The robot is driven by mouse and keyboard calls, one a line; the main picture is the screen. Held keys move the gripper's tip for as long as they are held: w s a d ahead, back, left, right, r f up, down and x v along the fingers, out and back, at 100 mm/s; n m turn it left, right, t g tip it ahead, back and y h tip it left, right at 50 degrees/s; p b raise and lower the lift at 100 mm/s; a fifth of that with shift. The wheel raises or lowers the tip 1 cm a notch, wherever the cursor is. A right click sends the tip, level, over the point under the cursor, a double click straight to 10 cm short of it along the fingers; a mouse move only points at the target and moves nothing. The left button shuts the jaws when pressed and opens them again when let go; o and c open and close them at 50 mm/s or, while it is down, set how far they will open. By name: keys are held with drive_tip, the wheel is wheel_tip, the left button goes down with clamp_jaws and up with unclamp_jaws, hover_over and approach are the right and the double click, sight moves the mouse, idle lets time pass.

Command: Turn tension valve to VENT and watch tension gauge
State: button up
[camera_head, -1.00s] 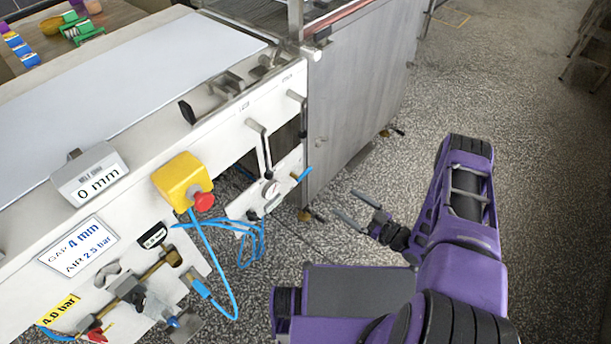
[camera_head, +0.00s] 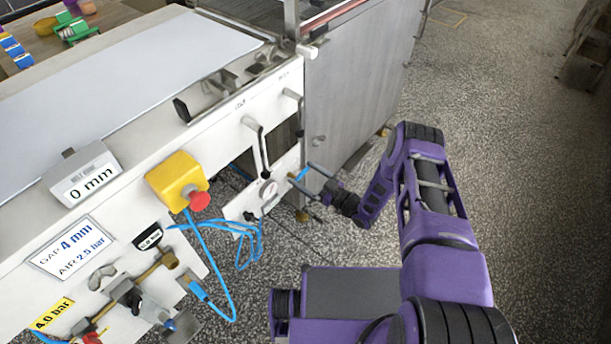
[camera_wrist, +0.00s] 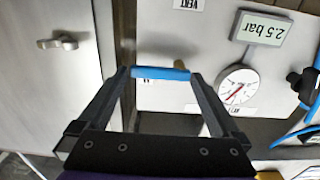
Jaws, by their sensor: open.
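The tension valve's blue handle (camera_head: 300,173) is at the right end of the white panel under the machine's side. In the wrist view the blue handle (camera_wrist: 160,73) lies crosswise between my fingertips. My gripper (camera_head: 308,173) is open around the handle, with a fingertip close to each end; I cannot tell whether they touch. The tension gauge (camera_wrist: 237,86), round and white with a red needle, is right of the handle; it also shows in the head view (camera_head: 268,192).
An upside-down "2.5 bar" plate (camera_wrist: 262,28) is above the gauge. Blue hoses (camera_head: 240,235) hang below the panel. A steel cabinet (camera_head: 360,90) stands just behind my gripper. A yellow box with a red button (camera_head: 178,182) is on the left.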

drive_tip(key=c, duration=1.1)
drive_tip(key=shift+o, duration=0.2)
drive_tip(key=shift+f, duration=0.1)
drive_tip(key=m, duration=0.3)
drive_tip(key=shift+f+m, duration=0.4)
drive_tip(key=m, duration=0.2)
drive_tip(key=f+m, duration=0.1)
drive_tip(key=m, duration=0.2)
drive_tip(key=shift+s+a+f, duration=0.1)
drive_tip(key=shift+s, duration=0.05)
drive_tip(key=shift+s+a+f+m, duration=0.15)
drive_tip(key=shift+s+f+m, duration=0.05)
drive_tip(key=shift+m, duration=1.35)
drive_tip(key=shift+s+a+f+m, duration=0.2)
drive_tip(key=shift+s+f+m, duration=0.05)
drive_tip(key=shift+m, duration=1.25)
drive_tip(key=shift+s+a+f+m, duration=0.15)
drive_tip(key=shift+s+f+m, duration=0.05)
drive_tip(key=shift+m, duration=1.35)
